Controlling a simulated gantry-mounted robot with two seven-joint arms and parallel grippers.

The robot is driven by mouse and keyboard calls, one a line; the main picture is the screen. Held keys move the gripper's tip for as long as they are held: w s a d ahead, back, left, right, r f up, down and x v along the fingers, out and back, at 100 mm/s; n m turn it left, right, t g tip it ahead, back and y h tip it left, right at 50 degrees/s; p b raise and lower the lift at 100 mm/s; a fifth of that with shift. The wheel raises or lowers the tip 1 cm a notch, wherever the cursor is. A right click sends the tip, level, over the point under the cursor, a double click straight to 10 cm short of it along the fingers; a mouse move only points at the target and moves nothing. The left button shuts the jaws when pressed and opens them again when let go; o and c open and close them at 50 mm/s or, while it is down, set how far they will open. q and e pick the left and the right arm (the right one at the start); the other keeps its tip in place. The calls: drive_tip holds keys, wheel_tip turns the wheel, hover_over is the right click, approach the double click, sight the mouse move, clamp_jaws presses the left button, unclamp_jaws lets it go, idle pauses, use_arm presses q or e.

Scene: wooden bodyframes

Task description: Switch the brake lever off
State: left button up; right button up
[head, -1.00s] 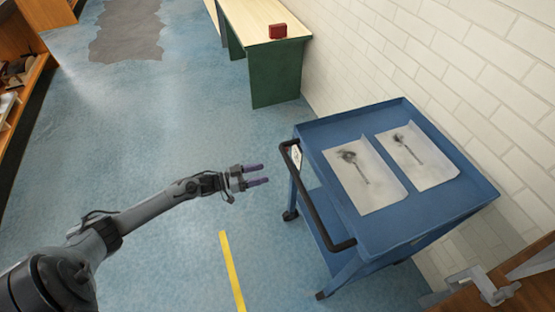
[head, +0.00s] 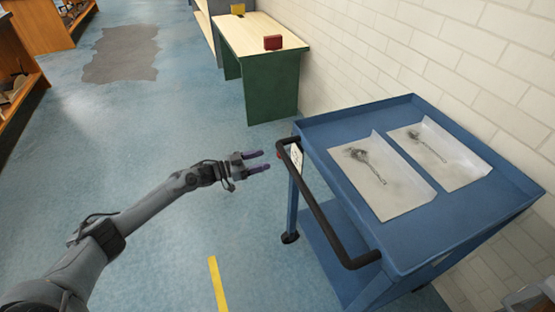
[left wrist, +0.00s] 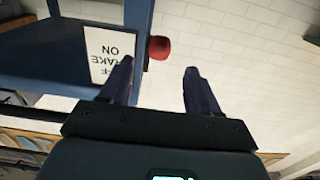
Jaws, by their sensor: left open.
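My left gripper (head: 265,160) is open and empty, held just left of the blue cart (head: 326,137), near the far end of its black handle. In the left wrist view the open fingers (left wrist: 158,67) point toward a red knob (left wrist: 159,47), which shows between and just beyond the fingertips, apart from them. The knob looks like the brake lever's end; its stem is mostly hidden. Beside it on the cart is a white sign (left wrist: 103,45), seen upside down, with "ON" and part of "BRAKE" legible. The sign also shows in the head view (head: 296,157). My right gripper is not in view.
Two paper sheets with dark drawings (head: 383,177) lie on the cart top. The black handle (head: 322,205) juts toward my arm. A green-legged table (head: 272,82) with a red box (head: 273,42) stands behind, along the white brick wall. The blue floor at left is clear.

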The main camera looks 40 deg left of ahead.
sight(277, 155)
use_arm(q)
drive_tip(key=shift+b+x, duration=1.6)
drive_tip(key=shift+x, duration=2)
clamp_jaws()
